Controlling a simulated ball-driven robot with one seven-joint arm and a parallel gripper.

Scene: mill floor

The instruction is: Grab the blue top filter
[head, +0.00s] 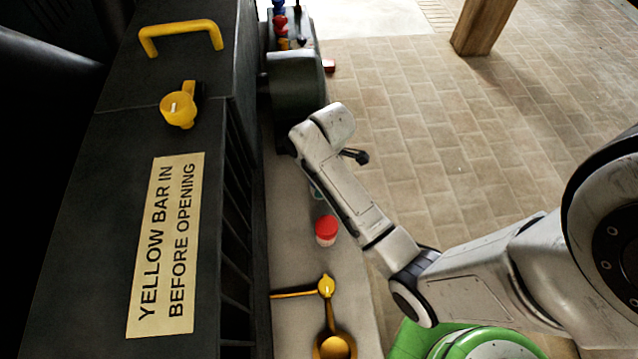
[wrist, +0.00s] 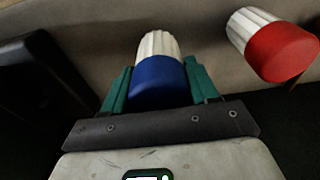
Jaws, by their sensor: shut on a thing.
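The blue-topped filter (wrist: 158,84), a white ribbed body with a blue cap, sits between the green fingers of my gripper (wrist: 155,76) in the wrist view. The fingers are shut on it, one on each side of the blue cap. The filter's far end rests near or against a pale surface; I cannot tell whether it touches. In the head view my forearm hides the filter and most of my gripper.
A red-capped filter (wrist: 282,52) is to the right, apart from my gripper; a red-capped one (head: 326,231) also shows in the head view. A dark cabinet (head: 110,130) with a yellow handle (head: 181,36) stands left. Yellow fittings (head: 327,287) lie nearer. Brick floor right is open.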

